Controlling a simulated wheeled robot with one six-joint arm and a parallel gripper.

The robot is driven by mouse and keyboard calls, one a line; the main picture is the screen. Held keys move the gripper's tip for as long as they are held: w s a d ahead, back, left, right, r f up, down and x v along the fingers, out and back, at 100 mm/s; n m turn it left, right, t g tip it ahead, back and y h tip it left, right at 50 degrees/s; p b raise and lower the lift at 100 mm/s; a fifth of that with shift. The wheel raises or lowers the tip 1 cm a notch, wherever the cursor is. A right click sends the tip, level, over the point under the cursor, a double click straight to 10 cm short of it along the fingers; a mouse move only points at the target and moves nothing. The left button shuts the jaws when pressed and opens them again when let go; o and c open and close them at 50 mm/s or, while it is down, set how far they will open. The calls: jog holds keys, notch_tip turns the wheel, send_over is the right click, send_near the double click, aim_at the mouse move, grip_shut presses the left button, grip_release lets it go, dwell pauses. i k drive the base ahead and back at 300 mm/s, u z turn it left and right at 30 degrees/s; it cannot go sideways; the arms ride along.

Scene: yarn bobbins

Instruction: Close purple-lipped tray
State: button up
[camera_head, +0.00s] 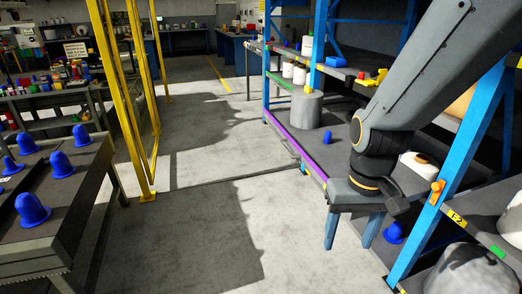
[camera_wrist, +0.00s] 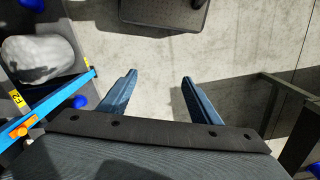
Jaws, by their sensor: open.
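The purple-lipped tray shows in the head view as a dark shelf surface with a purple front edge (camera_head: 294,147). A large grey cylinder (camera_head: 306,110) and a small blue cone (camera_head: 328,134) stand on it. Its near right part is hidden behind my arm and gripper. I cannot tell how far out it stands. My gripper (camera_head: 349,242) is open and empty, in front of the rack and right of the purple edge's near end. In the wrist view its two blue fingers (camera_wrist: 160,77) are apart above bare floor; the tray is not visible there.
A blue rack post (camera_head: 440,170) stands close right of my gripper. A grey-white rounded bobbin (camera_head: 468,270) sits at the lower right. A table with blue cones (camera_head: 33,208) stands left. Yellow fence posts (camera_head: 140,150) rise behind it. The floor between (camera_head: 215,225) is clear.

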aim_at(325, 150)
jog(key=u, duration=0.2)
jog(key=i, duration=1.25)
jog(key=z, duration=0.25)
